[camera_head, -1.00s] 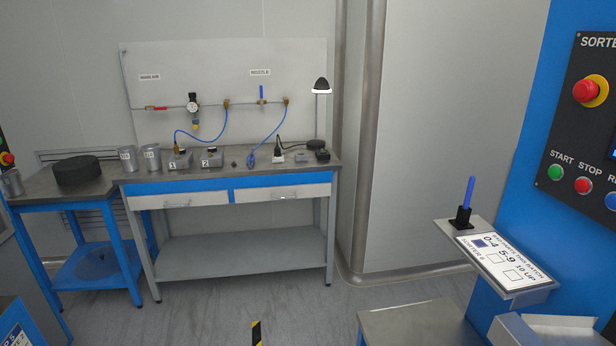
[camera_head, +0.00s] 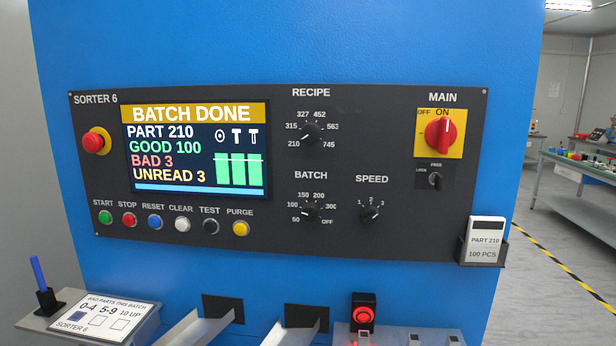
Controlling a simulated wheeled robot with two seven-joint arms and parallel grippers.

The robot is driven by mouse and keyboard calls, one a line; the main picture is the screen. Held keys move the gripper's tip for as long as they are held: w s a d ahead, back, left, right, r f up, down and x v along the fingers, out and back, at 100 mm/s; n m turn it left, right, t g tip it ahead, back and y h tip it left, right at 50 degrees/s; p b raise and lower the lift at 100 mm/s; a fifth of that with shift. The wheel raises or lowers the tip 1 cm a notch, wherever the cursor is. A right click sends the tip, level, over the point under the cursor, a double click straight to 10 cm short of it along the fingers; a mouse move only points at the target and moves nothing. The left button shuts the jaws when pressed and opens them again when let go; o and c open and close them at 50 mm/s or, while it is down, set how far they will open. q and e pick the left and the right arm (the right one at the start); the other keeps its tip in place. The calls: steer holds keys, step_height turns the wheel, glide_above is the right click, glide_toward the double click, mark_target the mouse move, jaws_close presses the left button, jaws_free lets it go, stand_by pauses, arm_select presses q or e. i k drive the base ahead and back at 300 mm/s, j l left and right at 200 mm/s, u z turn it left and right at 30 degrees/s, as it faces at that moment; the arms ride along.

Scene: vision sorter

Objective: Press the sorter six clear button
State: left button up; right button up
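The sorter 6 panel (camera_head: 265,215) is a black plate on a blue cabinet (camera_head: 300,50). The clear button (camera_head: 182,225) is the white one under the label CLEAR, between the blue reset button (camera_head: 155,222) and the black test button (camera_head: 210,227). The screen (camera_head: 196,150) reads BATCH DONE, part 210, good 100, bad 3, unread 3. The main switch (camera_head: 440,134) points to ON. Neither of my grippers shows in the head view.
Below the panel are a shelf with a bad-parts card (camera_head: 105,318) and blue pen (camera_head: 39,272), two metal chutes (camera_head: 195,330), and a lit red button (camera_head: 364,316). A card holder (camera_head: 483,250) sticks out at the right. Open floor lies at the right.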

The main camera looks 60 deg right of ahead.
mark_target(182, 225)
steer(key=z, duration=2)
